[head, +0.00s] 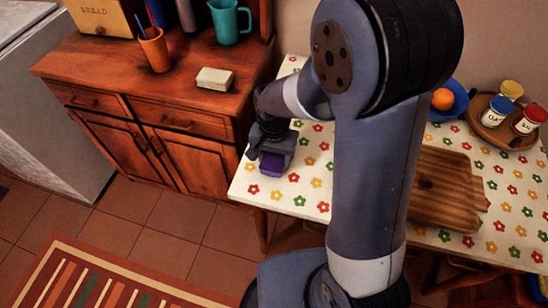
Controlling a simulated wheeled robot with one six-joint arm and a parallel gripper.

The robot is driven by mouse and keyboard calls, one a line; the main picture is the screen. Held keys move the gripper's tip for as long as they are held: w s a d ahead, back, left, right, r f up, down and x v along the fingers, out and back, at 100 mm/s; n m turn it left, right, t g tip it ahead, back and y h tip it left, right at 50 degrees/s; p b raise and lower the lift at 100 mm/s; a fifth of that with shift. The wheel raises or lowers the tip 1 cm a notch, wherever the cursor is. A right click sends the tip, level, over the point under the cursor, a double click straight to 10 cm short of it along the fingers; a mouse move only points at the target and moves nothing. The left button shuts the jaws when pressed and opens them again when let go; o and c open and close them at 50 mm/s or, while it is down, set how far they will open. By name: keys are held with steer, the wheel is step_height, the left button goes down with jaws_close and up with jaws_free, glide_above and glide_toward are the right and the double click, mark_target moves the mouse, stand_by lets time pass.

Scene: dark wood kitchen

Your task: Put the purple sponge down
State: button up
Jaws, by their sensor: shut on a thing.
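The purple sponge (273,164) is at the left end of the table with the flowered cloth (309,181). My gripper (267,152) points down over it and is shut on it, hiding most of its upper part. The sponge is over the cloth near the table's left edge. I cannot tell whether its underside touches the cloth.
My arm hides the table's middle. A wooden board (448,190), a blue bowl with an orange fruit (442,99) and a round tray with jars (487,129) stand to the right. A cream block (214,78), orange cup (156,50) and teal mug (228,22) stand on the cabinet.

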mark_target(274, 158)
steer(key=shift+f, duration=0.25)
steer(key=shift+f, duration=0.15)
steer(key=o, duration=1)
step_height(274, 158, up, 12)
steer(key=shift+r+p, duration=0.25)
steer(key=shift+p, duration=0.5)
steer(key=shift+f, duration=0.1)
